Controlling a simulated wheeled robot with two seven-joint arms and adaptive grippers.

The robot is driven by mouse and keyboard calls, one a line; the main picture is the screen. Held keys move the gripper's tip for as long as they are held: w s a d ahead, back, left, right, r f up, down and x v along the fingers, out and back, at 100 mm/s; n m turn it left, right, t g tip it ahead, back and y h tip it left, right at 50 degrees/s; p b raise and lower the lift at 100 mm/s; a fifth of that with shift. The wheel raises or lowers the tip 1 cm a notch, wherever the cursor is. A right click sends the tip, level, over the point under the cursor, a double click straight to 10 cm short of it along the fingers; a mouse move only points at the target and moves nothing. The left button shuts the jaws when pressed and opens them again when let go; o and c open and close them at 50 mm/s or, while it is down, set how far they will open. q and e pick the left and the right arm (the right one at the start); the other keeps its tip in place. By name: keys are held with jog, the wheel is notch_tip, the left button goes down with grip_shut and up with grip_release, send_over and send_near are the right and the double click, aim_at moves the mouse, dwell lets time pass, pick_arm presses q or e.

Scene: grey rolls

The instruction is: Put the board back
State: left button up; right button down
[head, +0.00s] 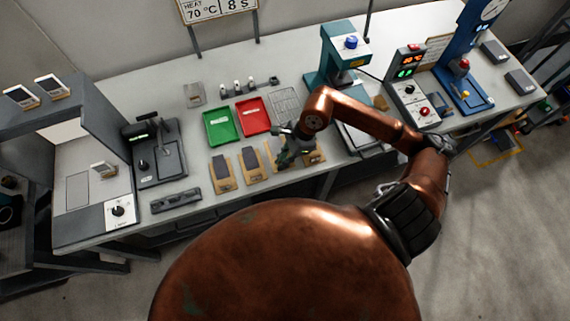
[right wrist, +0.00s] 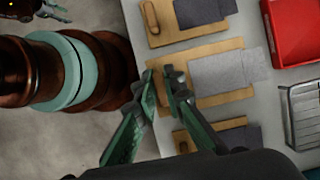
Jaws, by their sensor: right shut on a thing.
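My right gripper (head: 288,150) is over the third board from the left. In the right wrist view its green fingers (right wrist: 167,78) are shut at the bare front end of that board (right wrist: 206,97), which has a grey sheet (right wrist: 225,75) on it. The exact contact is hidden by the fingertips. What looks like part of my left gripper (right wrist: 56,11) shows at the top left corner of the wrist view, too small to judge.
A neighbouring board (head: 222,178) and another (head: 250,172) lie to the left, close together. Behind them are a green tray (head: 221,125), a red tray (head: 253,116) and a wire rack (head: 285,101). A teal press (head: 340,60) stands further back right. A black device (head: 157,155) stands left.

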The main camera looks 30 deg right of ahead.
jog(key=shift+d+f, duration=0.4)
jog(key=shift+f, duration=0.15)
jog(key=f, duration=0.3)
jog(key=shift+w+d+f, duration=0.1)
jog(key=shift+d+f, duration=0.2)
jog(key=shift+f, duration=0.15)
jog(key=c, duration=2)
grip_release()
jog(key=shift+r, duration=0.2)
